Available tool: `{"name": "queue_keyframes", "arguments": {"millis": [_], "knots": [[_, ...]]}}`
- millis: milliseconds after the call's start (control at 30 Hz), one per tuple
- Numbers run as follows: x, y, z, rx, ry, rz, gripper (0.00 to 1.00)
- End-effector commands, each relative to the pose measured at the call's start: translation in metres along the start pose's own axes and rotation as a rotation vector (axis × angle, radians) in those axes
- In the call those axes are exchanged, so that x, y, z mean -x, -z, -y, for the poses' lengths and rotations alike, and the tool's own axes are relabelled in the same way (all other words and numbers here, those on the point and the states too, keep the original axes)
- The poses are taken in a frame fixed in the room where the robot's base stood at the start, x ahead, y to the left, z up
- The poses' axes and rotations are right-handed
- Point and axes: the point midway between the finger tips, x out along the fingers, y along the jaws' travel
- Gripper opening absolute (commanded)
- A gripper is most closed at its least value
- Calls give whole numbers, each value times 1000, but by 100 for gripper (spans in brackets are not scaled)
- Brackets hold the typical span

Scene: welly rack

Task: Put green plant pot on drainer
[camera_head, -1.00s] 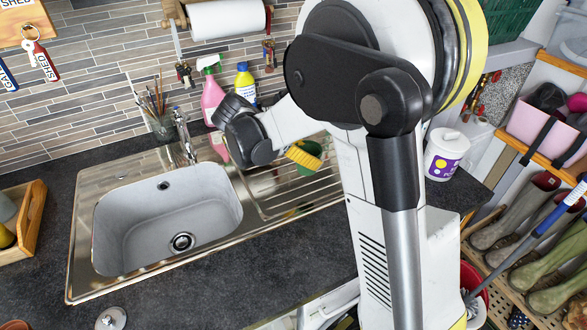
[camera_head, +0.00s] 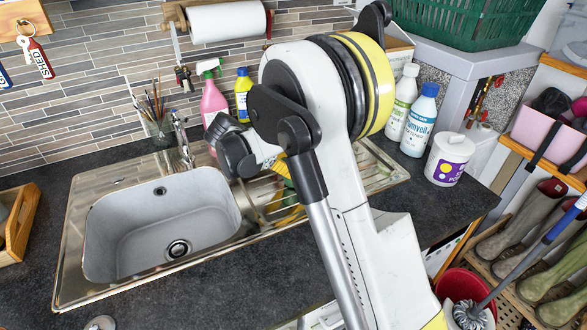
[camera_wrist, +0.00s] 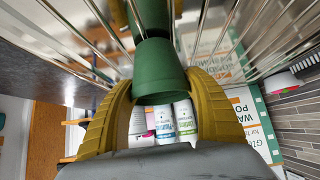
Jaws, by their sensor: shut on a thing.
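The green plant pot (camera_wrist: 160,75) is between the two yellow fingers of my gripper (camera_wrist: 165,92) in the wrist view, and they are shut on it. Its narrower end faces the ribbed steel drainer (camera_wrist: 55,45). A second green shape above it looks like its reflection, close to its end; whether pot and steel touch I cannot tell. In the head view the drainer (camera_head: 384,172) lies right of the sink bowl, partly hidden by my arm. Only slivers of the pot and fingers show there, over the drainer's left part.
The sink bowl (camera_head: 165,215) is empty. A pink spray bottle (camera_head: 212,105) and a yellow bottle (camera_head: 243,92) stand behind the drainer. Two white bottles (camera_head: 420,122) and a white tub (camera_head: 449,160) stand to its right. A brush pot (camera_head: 162,132) stands behind the bowl.

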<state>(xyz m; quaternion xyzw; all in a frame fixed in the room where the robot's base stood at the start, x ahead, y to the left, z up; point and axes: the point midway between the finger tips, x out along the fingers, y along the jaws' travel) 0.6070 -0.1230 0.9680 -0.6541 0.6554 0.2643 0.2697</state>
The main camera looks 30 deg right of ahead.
Motion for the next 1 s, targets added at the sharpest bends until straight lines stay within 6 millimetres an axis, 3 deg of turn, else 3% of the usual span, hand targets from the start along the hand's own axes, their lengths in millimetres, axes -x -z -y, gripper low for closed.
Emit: {"name": "queue_keyframes", "arguments": {"millis": [67,100,167,200,567,1000], "knots": [[-2,-2,0,0,0,0,39],[-3,-3,0,0,0,0,62],[-2,-2,0,0,0,0,81],[-2,-2,0,0,0,0,83],[3,2,0,0,0,0,83],[94,2,0,3,2,0,83]]}}
